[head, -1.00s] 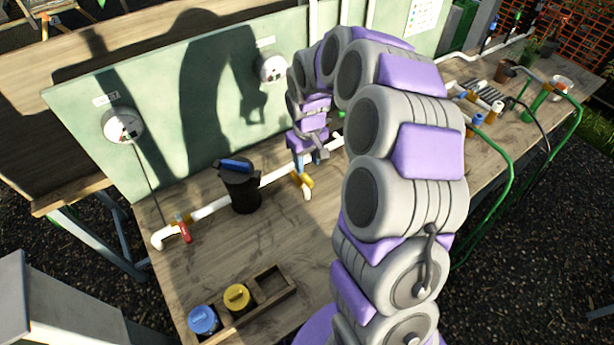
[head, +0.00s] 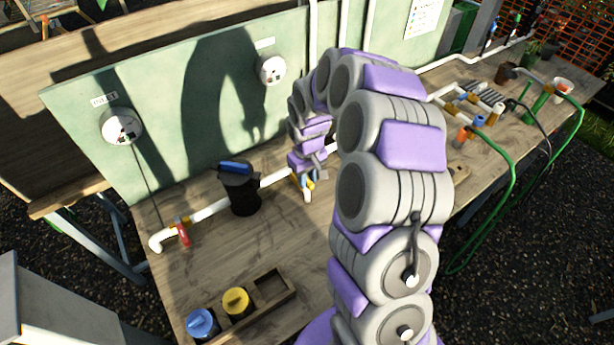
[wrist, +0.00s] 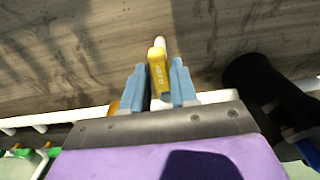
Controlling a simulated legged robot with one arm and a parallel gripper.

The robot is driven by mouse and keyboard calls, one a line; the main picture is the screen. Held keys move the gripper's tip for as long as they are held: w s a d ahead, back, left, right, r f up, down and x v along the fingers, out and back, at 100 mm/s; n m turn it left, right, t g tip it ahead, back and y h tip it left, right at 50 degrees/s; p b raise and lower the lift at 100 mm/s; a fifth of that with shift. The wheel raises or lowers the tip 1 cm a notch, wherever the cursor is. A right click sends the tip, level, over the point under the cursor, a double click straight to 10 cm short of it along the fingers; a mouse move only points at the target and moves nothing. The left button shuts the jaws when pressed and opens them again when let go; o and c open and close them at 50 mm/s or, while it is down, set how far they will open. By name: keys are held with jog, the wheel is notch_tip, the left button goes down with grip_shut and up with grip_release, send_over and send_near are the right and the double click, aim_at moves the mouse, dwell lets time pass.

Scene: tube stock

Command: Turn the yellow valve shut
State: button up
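The yellow valve (head: 311,186) sits on a short white branch of the pipe, beside the bench's back panel. In the wrist view its yellow handle (wrist: 158,75) lies between the two blue fingers of my gripper (wrist: 159,82), roughly in line with the white pipe end (wrist: 160,43) beyond it. Narrow gaps seem to show beside the handle at the fingertips, so the fingers look open around it. In the head view my gripper (head: 307,179) is low over the valve and hides part of it.
A black filter housing (head: 240,188) stands left of the valve, close to my gripper in the wrist view. A red-handled valve (head: 183,232) is farther left on the white pipe (head: 210,211). A wooden tray (head: 288,290) holds blue and yellow capped pots.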

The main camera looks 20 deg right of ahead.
grip_shut()
dwell(0.5)
jog(key=w+a+m+p, duration=0.3)
jog(key=a+m+p, duration=0.2)
jog(key=m, duration=1.2)
jog(key=shift+a+m+p, duration=0.2)
jog(key=shift+m+p, duration=0.2)
jog(key=shift+p, duration=1)
jog(key=shift+w, duration=0.15)
jog(key=shift+o, duration=1.8)
grip_release()
jog(key=shift+a, duration=0.15)
